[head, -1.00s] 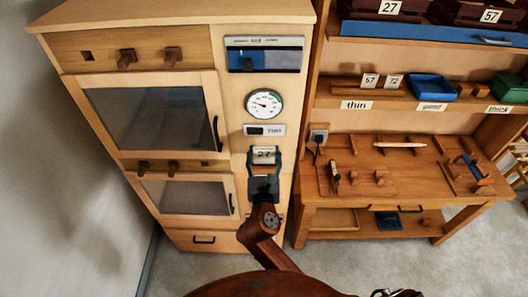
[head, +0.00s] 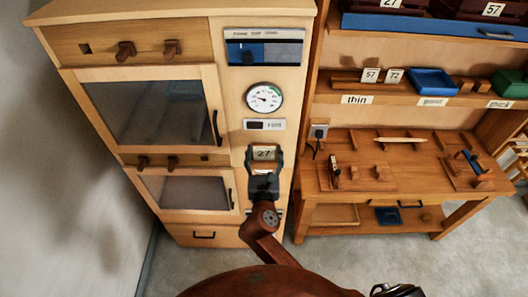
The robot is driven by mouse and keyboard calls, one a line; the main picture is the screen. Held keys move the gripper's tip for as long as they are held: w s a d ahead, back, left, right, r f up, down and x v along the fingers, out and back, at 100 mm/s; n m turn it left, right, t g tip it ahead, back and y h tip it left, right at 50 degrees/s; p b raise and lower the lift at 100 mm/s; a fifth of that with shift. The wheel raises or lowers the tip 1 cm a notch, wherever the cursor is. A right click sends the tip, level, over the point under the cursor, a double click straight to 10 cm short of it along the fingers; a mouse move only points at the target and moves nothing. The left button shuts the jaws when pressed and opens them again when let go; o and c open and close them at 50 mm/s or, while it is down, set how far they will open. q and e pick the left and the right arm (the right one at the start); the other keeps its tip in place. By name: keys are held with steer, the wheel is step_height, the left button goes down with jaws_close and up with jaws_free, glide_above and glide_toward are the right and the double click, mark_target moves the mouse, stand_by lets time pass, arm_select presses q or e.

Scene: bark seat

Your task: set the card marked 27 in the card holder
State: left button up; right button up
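The card's lower part is hidden by the gripper, and I cannot tell whether the card touches the panel. A wooden strip (head: 345,76) on the shelf to the right has the cards 57 (head: 371,75) and 72 (head: 394,76) at it; I cannot tell whether this is the card holder.
A workbench (head: 400,190) with wooden fixtures stands at the right. A blue tray (head: 432,80) sits on the shelf. Grey floor is clear below.

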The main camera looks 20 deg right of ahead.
steer(key=shift+o, duration=1)
